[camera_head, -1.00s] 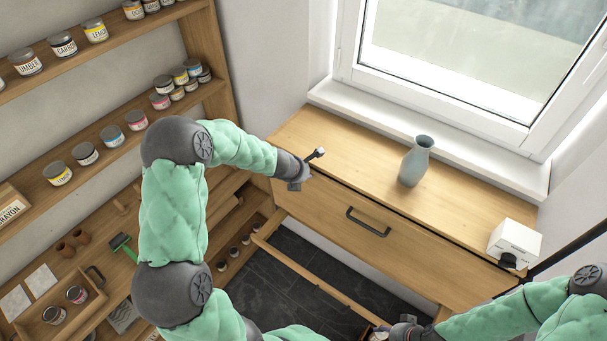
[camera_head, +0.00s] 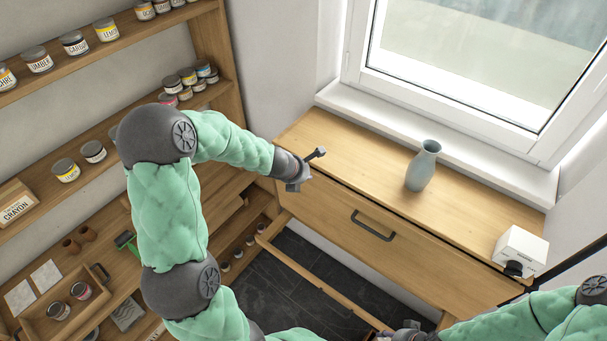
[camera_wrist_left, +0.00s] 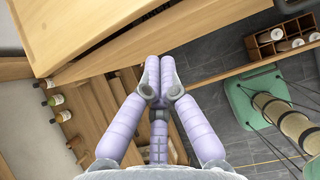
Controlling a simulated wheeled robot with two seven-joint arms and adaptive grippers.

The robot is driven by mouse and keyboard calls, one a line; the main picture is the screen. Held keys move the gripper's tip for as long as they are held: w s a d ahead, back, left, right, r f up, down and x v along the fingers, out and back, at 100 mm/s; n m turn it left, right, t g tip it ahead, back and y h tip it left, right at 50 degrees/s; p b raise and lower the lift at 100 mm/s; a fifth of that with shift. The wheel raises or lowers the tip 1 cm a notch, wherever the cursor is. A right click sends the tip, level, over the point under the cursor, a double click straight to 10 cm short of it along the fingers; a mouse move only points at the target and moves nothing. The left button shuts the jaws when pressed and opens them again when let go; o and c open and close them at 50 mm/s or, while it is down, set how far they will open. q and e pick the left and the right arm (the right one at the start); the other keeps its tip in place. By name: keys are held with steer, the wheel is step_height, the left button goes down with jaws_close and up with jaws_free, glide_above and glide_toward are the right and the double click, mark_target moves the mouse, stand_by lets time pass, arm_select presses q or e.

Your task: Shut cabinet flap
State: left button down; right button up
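The wooden cabinet (camera_head: 330,150) stands under the window. Its front flap (camera_head: 330,208) has a black bar handle (camera_head: 373,226), and a dark seam runs along the flap's top edge. I cannot tell how far it stands open. My left gripper (camera_head: 306,170) is at the cabinet's front left corner, near the flap's upper left end. In the left wrist view its lilac fingers (camera_wrist_left: 160,72) are together with nothing visible between them, below a wooden panel edge (camera_wrist_left: 110,50); contact is unclear. My right gripper (camera_head: 408,335) is cut off at the bottom edge, its fingers hidden.
A grey-blue vase (camera_head: 422,167) and a white box (camera_head: 520,250) stand on the cabinet top. Shelves with ink jars (camera_head: 75,44) line the left wall. A wooden rail (camera_head: 318,282) crosses above the dark tiled floor (camera_head: 290,250).

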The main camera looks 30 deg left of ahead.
arm_select(q)
steer(key=shift+v, duration=1)
